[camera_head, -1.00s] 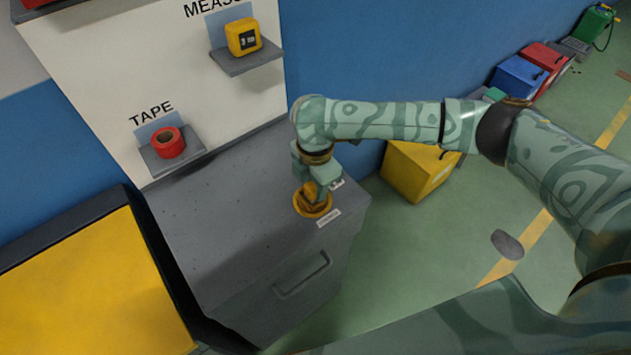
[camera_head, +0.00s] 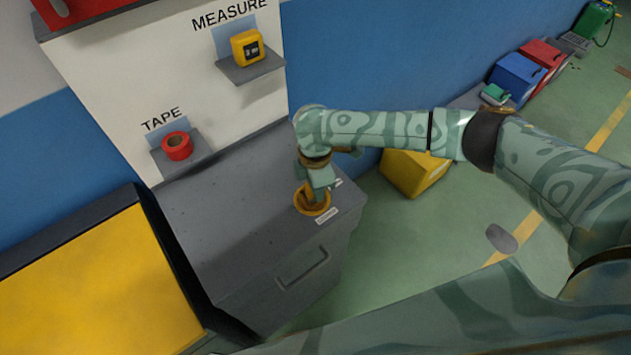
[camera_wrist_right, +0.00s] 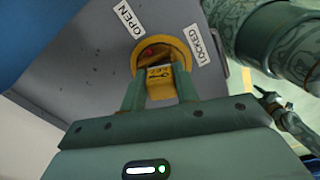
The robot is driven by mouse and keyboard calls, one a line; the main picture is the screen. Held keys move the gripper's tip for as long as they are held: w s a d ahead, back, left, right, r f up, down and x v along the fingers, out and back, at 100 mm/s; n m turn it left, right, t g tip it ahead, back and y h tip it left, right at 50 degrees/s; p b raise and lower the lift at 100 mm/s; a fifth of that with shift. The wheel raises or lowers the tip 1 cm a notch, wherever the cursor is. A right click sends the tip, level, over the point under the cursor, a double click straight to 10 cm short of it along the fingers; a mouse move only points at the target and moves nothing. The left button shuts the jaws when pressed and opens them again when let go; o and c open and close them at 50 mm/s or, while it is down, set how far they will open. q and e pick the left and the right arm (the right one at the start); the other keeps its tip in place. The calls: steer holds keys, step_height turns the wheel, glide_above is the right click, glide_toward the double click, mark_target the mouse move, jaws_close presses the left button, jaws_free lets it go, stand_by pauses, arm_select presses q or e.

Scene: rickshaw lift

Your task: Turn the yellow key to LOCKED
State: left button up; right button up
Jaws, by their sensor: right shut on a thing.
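The yellow key (camera_wrist_right: 160,84) stands in a round yellow lock ring (camera_wrist_right: 145,64) on top of the grey cabinet. My right gripper (camera_wrist_right: 158,90) is shut on the key, with one finger on each side of it. A white OPEN label (camera_wrist_right: 129,19) and a white LOCKED label (camera_wrist_right: 197,47) flank the ring. A small red patch shows inside the ring. In the head view the ring (camera_head: 313,211) sits near the cabinet's front right corner, under my right gripper (camera_head: 308,189). I cannot tell exactly which label the key points to.
The grey cabinet (camera_head: 225,230) has a front handle. A yellow-topped box (camera_head: 90,285) stands left of it. Behind are shelves with red tape (camera_head: 177,146) and a yellow measure (camera_head: 247,47). A yellow box (camera_head: 413,174) stands on the floor behind my right arm. The cabinet's left top is clear.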

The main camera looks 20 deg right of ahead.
stand_by(0.4)
steer(key=shift+r+m+p, duration=0.15)
steer(key=shift+m+p, duration=0.55)
steer(key=shift+p, duration=0.4)
steer(key=shift+s+m+p, duration=0.1)
steer(key=shift+m+p, duration=0.8)
steer(key=shift+p, duration=0.25)
